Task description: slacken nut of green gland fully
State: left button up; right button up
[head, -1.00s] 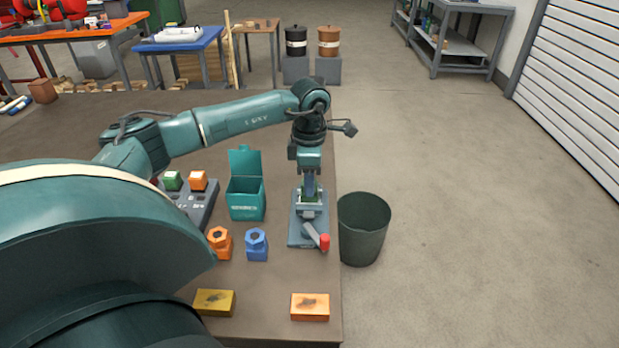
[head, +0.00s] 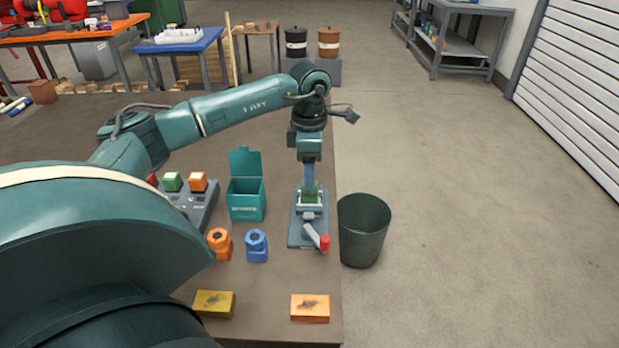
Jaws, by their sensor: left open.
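The green gland (head: 311,197) sits in the grey fixture (head: 296,238) near the right edge of the bench. The fixture has a lever with a red knob (head: 324,243) at its front. My left gripper (head: 309,184) points straight down right over the green gland, with its jaws open. The fingertips are small and close to the top of the gland; I cannot tell whether they are around its nut or just above it. The nut itself is mostly hidden by the gripper. My right gripper is not in view.
A dark bin (head: 363,231) stands beside the bench. Yellow (head: 214,303) and orange (head: 310,308) blocks lie in front.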

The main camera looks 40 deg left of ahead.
pick_arm(q)
notch_tip(320, 180, up, 10)
dwell(0.3)
jog(key=shift+f, duration=0.15)
dwell(0.3)
